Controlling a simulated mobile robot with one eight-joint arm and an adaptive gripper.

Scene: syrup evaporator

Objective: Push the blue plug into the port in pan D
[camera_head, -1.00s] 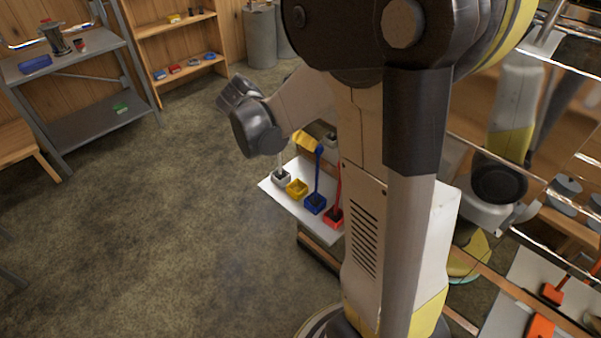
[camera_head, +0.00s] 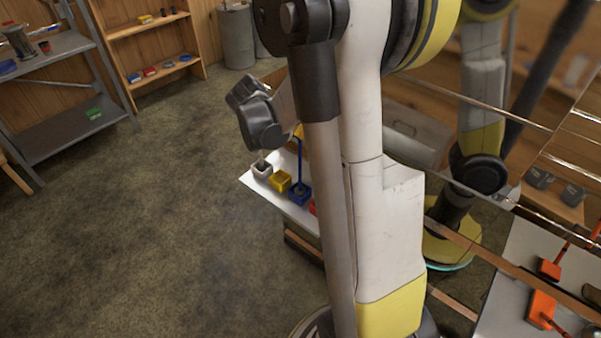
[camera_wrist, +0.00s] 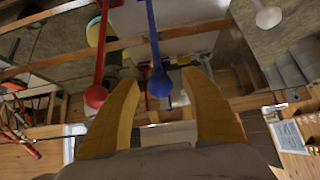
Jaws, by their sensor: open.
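The blue plug (camera_head: 299,150) is a thin upright rod whose foot is at a blue block (camera_head: 300,195) on a white shelf (camera_head: 262,188). In the wrist view its round blue knob (camera_wrist: 159,85) shows between my gripper's yellow fingertips (camera_wrist: 160,78). The fingers are apart, with a gap on both sides of the knob, and I see no contact. In the head view my arm hides most of my gripper and the rod's top. A red rod with a knob (camera_wrist: 96,96) is just left of my fingers in the wrist view. I cannot make out pan D's port.
Shiny metal at the right mirrors my arm. The floor at the left is clear.

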